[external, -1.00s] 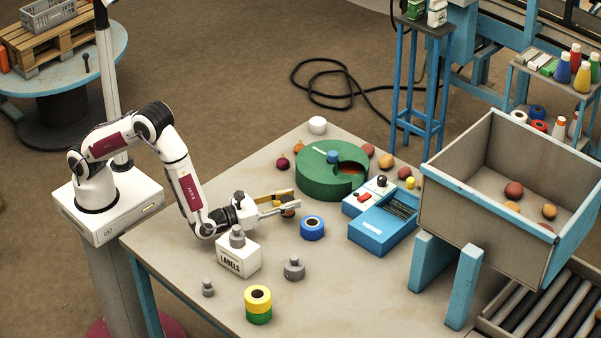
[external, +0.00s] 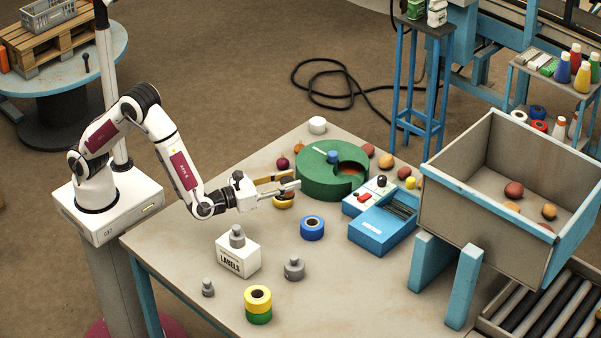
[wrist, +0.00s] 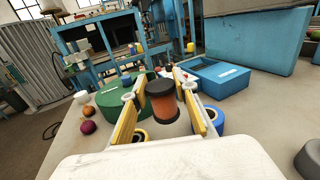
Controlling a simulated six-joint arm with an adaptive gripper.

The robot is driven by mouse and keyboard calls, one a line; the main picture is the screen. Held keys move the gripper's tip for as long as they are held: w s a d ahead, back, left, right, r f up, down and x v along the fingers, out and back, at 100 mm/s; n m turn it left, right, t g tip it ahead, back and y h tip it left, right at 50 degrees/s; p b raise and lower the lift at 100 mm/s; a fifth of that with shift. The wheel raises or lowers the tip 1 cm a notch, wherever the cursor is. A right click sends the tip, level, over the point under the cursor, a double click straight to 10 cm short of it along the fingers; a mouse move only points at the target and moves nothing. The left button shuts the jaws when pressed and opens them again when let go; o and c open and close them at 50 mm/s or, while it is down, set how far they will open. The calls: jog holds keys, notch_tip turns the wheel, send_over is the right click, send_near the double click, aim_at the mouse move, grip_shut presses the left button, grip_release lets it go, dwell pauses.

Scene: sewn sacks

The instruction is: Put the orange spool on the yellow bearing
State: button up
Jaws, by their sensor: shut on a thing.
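My gripper (external: 284,183) is shut on the orange spool (wrist: 162,108), which stands upright between the yellow-padded fingers in the wrist view. The spool has a dark flange. In the external view the fingers largely hide it.
A blue ring (external: 312,228) lies close to the right. The green round holder (external: 315,183) and blue box (external: 380,232) stand beyond. A labels box (external: 238,262), grey weights and a yellow-and-green stack (external: 258,305) are nearer. The table's near right is clear.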

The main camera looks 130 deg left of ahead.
dwell(0.4)
jog(key=shift+s+a+r+n+g+y, duration=0.3)
jog(key=shift+s+a+r+n+g, duration=0.1)
jog(key=shift+s+a+g, duration=0.1)
jog(key=s+a+r+n+g, duration=0.2)
jog(key=s+a+n+g, duration=0.1)
jog(key=s+g, duration=0.3)
jog(key=shift+a+r+n+y, duration=0.15)
jog(key=shift+a+n+y, duration=0.25)
jog(key=shift+a, duration=0.05)
send_over(282, 200)
jog(key=s+a, duration=0.1)
jog(key=shift+s+a+f, duration=0.1)
jog(key=shift+f, duration=1.5)
jog(key=shift+a+f, duration=0.1)
jog(key=shift+f, duration=1.45)
jog(key=shift+f, duration=1.9)
